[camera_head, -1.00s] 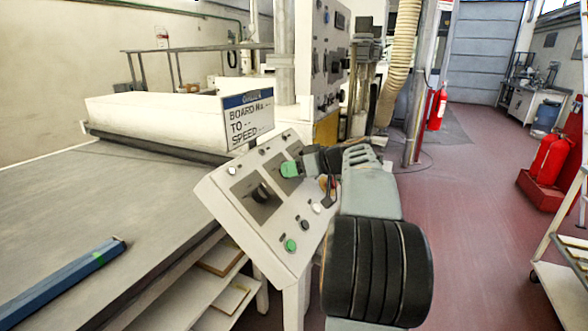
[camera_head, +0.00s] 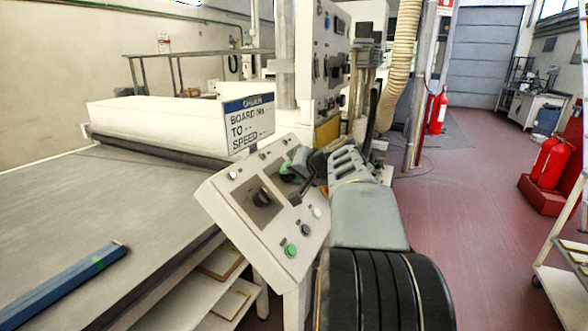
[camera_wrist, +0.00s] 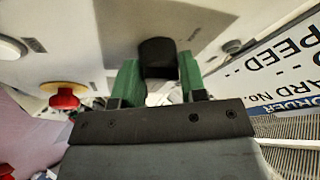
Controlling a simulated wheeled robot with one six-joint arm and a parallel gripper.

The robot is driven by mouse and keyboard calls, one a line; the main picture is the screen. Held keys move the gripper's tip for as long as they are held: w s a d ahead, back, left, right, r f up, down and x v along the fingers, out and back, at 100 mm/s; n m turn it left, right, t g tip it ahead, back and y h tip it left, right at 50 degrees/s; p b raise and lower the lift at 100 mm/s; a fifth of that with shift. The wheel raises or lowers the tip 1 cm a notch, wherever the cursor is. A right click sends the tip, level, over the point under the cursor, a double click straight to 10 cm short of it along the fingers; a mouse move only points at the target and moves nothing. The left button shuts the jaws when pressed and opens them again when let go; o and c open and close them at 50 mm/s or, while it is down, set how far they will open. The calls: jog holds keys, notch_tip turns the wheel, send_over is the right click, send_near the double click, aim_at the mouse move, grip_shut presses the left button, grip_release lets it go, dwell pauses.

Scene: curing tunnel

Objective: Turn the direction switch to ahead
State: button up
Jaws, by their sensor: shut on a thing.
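The sloping control panel (camera_head: 233,195) stands at the end of the conveyor table. My gripper (camera_head: 293,172) is at the upper right of the panel face, with its green fingertips against it. In the wrist view, my gripper (camera_wrist: 160,80) has its two green fingers on either side of a black knob (camera_wrist: 157,55), shut on it. I take this knob for the direction switch; its label and pointer are hidden. Another black rotary knob (camera_head: 262,197) sits on a dark plate to the left, untouched. A red mushroom button (camera_wrist: 66,97) shows at left in the wrist view.
A white order sign (camera_head: 248,122) stands just above the panel and fills the right of the wrist view (camera_wrist: 285,65). A green button (camera_head: 290,250) is low on the panel. A blue bar (camera_head: 60,285) lies on the table.

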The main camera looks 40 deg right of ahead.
jog(key=m+p, duration=0.1)
jog(key=p, duration=0.1)
jog(key=m+g+h+p, duration=0.1)
jog(key=m+p, duration=0.2)
jog(key=m, duration=0.1)
jog(key=shift+a+r+g+h+p, duration=0.1)
jog(key=shift+r+g+h+p, duration=0.2)
jog(key=shift+r+p, duration=0.1)
jog(key=m+g+p, duration=0.1)
jog(key=m+p, duration=0.2)
jog(key=shift+f, duration=0.2)
jog(key=shift+f+p, duration=0.1)
jog(key=shift+p, duration=0.2)
jog(key=o, duration=0.9)
jog(key=v, duration=1.3)
jog(key=shift+s+r, duration=0.25)
jog(key=shift+r, duration=0.05)
jog(key=shift+a, duration=0.15)
